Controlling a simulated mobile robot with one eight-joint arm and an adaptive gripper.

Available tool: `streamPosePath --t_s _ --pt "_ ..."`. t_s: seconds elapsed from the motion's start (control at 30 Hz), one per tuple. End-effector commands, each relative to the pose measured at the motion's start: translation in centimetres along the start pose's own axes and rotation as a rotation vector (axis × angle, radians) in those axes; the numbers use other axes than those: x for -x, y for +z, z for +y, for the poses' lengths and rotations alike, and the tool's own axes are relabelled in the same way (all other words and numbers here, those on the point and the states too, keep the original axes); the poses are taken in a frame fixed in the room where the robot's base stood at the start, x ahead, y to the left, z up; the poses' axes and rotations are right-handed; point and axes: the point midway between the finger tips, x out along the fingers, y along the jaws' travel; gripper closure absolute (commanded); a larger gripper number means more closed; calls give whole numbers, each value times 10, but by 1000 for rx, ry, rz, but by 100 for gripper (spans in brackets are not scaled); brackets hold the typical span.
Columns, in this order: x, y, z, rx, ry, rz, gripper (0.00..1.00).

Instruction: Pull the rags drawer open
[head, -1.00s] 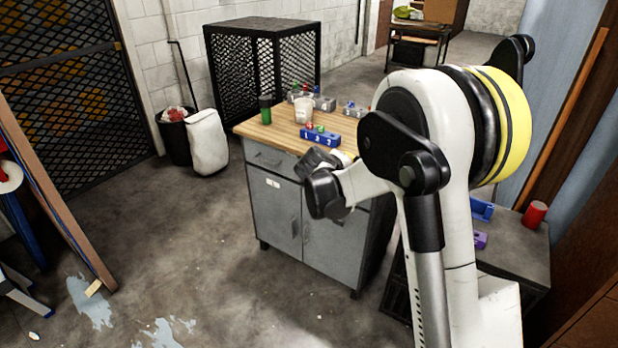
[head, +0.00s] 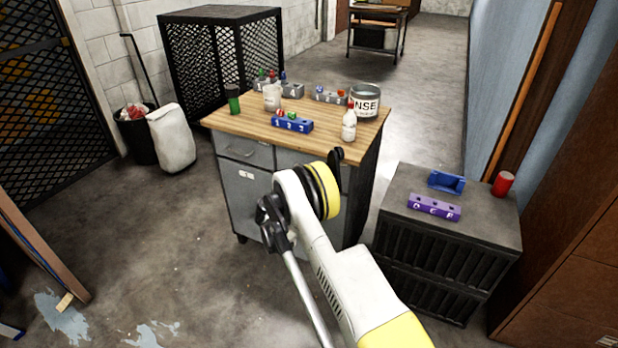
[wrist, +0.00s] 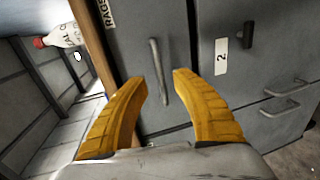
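The rags drawer (wrist: 133,50) is a grey drawer front with a RAGS label (wrist: 108,12) at its edge, under the wooden top, in the tilted wrist view. It looks shut. Its bar handle (wrist: 158,72) stands ahead of my gripper (wrist: 159,80), in line with the gap between the two yellow fingers. The gripper is open and empty. I cannot tell whether the fingertips reach past the bar. In the head view the grey cabinet (head: 226,205) shows its right drawer (head: 292,160) partly behind my arm, and my gripper is hidden there.
A wooden top (head: 245,122) carries a white bottle (head: 349,125), a tin (head: 365,103), a cup and numbered blocks. A dark crate-like unit (head: 440,245) stands close at right with a purple block (head: 434,207) and red can (head: 503,184). Floor at left is open.

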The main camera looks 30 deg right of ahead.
Motion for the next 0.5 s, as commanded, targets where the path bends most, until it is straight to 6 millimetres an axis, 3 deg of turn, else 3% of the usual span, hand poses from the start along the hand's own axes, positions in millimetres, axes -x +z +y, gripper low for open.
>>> streamPosePath --t_s 0.2,0.5 --pt "-41 1 -2 -1 0 -3 68" --pt "-58 0 0 0 0 0 68"
